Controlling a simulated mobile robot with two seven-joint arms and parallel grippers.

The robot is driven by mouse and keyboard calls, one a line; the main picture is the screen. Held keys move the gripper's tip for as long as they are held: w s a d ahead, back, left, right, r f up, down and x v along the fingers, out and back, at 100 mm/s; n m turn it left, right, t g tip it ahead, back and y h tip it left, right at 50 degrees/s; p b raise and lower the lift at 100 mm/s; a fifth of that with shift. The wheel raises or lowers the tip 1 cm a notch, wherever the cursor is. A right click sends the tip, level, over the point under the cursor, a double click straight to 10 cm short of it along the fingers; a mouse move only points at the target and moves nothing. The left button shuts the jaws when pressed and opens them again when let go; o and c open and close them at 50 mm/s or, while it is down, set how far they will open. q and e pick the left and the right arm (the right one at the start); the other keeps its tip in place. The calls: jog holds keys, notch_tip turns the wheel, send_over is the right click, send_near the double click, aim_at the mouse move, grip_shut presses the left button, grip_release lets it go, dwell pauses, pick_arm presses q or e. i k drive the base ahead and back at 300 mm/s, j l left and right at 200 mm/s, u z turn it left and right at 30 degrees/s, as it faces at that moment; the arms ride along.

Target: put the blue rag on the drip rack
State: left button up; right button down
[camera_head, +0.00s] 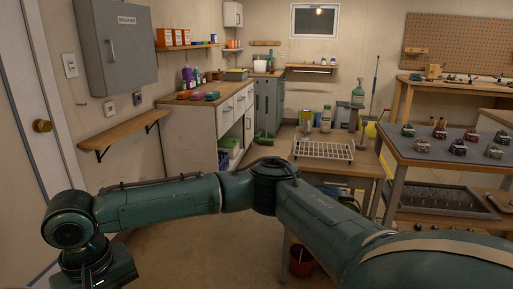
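The drip rack (322,150) is a white wire rack lying on the wooden bench in the middle right. It looks empty. Several small folded cloths lie along the front of the left counter: a reddish one (183,95) and a blue-teal one (212,96) among them. The blue-teal one may be the blue rag, but it is too small to be sure. One of my green arms comes in from the lower right and crosses to the lower left, where its wrist is cut off by the bottom edge. No gripper fingers show, and neither gripper is near the rack or cloths.
The left counter (221,120) has drawers and bottles at its back. A wooden wall shelf (124,132) is at left. Spray bottles stand behind the rack. A table (446,147) with several small parts is at right. A red bucket (301,262) is on the floor.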

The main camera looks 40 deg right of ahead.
aim_at(316, 149)
jog(key=l+z, duration=0.1)
jog(key=z, duration=0.35)
jog(key=i+z, duration=0.1)
jog(key=z, duration=0.85)
jog(key=i+l, duration=0.05)
